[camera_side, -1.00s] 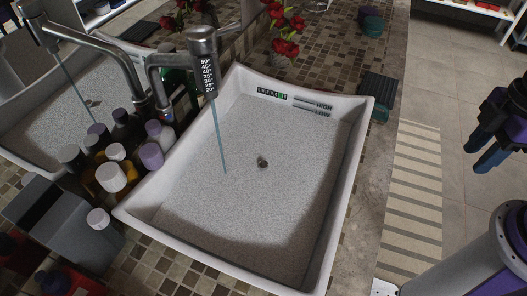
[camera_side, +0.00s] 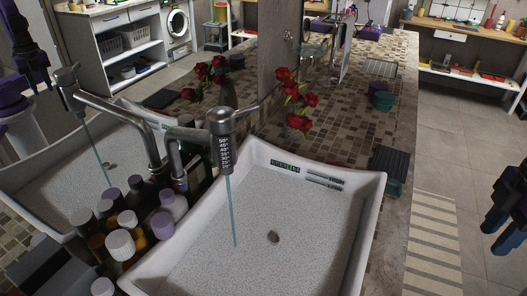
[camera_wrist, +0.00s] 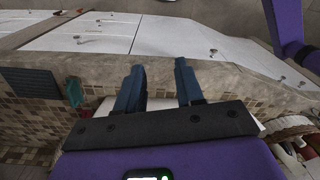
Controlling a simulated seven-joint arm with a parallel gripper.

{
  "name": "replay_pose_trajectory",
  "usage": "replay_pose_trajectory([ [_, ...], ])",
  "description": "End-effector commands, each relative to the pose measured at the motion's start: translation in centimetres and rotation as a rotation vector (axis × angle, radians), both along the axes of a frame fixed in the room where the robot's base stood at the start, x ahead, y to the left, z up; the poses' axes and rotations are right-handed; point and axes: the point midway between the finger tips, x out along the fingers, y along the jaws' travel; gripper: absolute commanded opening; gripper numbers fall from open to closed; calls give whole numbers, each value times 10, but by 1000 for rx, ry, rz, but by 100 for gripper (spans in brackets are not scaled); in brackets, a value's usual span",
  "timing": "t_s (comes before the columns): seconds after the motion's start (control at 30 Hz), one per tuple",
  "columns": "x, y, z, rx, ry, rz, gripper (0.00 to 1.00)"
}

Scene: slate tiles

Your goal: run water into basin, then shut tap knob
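I cannot tell the water depth. A strip with a small green mark (camera_side: 285,167) and HIGH and LOW marks (camera_side: 325,181) are on the back wall of the basin. My gripper (camera_side: 505,215) is at the right edge, apart from basin and tap. In the wrist view its fingers (camera_wrist: 159,85) are apart and empty.
Several bottles (camera_side: 130,225) crowd the left of the basin, beside a grey box (camera_side: 50,270). Red flowers (camera_side: 298,105) stand behind the tap. Dark green items (camera_side: 390,165) lie on the tiled counter's right. A mirror at left repeats tap and basin. Floor at right is open.

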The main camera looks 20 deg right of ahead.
Motion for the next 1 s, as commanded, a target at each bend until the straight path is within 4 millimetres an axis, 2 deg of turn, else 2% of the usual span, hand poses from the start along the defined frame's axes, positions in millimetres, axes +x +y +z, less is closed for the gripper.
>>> replay_pose_trajectory([
  [0.17,4,34,13,99,152,-238,37],
  [0.37,29,96,48,297,406,-616,37],
  [0.57,87,151,98,540,659,-954,37],
  [0.7,141,175,138,734,830,-1150,37],
  [0.8,178,182,165,860,931,-1253,37],
  [0.9,206,183,184,955,1006,-1318,37],
  [1.0,222,182,196,1015,1051,-1354,37],
])
